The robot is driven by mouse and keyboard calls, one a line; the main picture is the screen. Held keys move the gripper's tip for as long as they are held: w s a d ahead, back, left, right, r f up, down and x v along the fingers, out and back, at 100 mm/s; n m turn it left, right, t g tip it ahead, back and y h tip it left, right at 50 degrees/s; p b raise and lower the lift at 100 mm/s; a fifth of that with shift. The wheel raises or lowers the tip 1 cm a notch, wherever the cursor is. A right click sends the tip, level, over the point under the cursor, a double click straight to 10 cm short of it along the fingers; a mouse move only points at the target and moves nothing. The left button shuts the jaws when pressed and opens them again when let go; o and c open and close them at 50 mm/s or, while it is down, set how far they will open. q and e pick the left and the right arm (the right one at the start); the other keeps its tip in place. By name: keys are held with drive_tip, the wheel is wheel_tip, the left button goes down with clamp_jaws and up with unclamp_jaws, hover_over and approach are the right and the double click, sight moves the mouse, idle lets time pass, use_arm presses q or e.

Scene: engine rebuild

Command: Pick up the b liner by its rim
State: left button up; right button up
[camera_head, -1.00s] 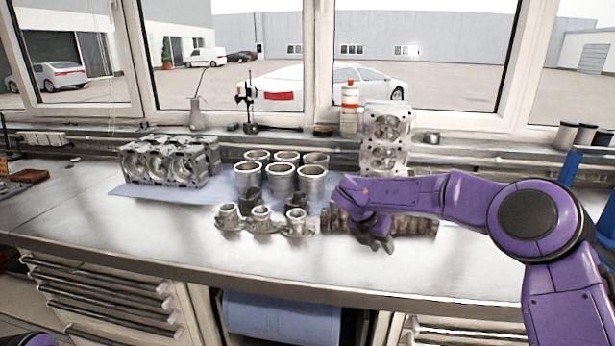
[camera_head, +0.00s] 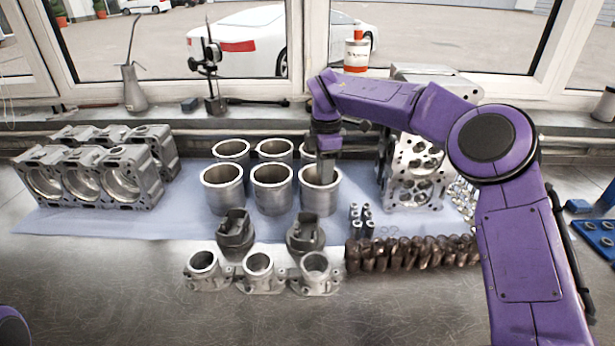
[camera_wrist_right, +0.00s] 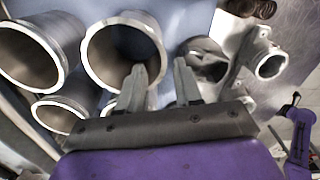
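Several grey cylinder liners stand upright in two rows on a blue mat; no letter shows to tell which is b. My right gripper (camera_head: 326,168) points down at the front-right liner (camera_head: 319,198). In the right wrist view, my right gripper (camera_wrist_right: 160,70) is open, its fingers apart on either side of this liner's rim (camera_wrist_right: 160,55). One finger overlaps the liner's opening and the other is outside its wall. Whether either finger touches the wall cannot be told. My left gripper is not in view.
Two pistons (camera_head: 236,233) and several small castings (camera_head: 258,272) stand in front of the liners. A cylinder head (camera_head: 413,170) stands close on the right, an engine block (camera_head: 95,175) on the left. The bench front is clear.

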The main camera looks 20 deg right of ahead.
sight(325, 187)
drive_tip(key=f, duration=0.3)
drive_tip(key=shift+s+f+p, duration=0.25)
drive_tip(key=shift+f+p, duration=0.05)
drive_tip(key=shift+p, duration=0.1)
drive_tip(key=shift+s+f, duration=0.1)
drive_tip(key=shift+f, duration=0.25)
drive_tip(key=f+p, duration=0.1)
drive_tip(key=f, duration=0.2)
drive_tip(key=f+p, duration=0.1)
drive_tip(key=f, duration=0.1)
drive_tip(key=shift+w+d+f+p, duration=0.1)
drive_tip(key=shift+w+f+p, duration=0.05)
drive_tip(key=shift+w+p, duration=0.2)
drive_tip(key=shift+s+f, duration=0.1)
drive_tip(key=shift+f, duration=0.15)
drive_tip(key=shift+s, duration=0.1)
drive_tip(key=shift+c, duration=0.3)
drive_tip(key=shift+r, duration=0.1)
clamp_jaws()
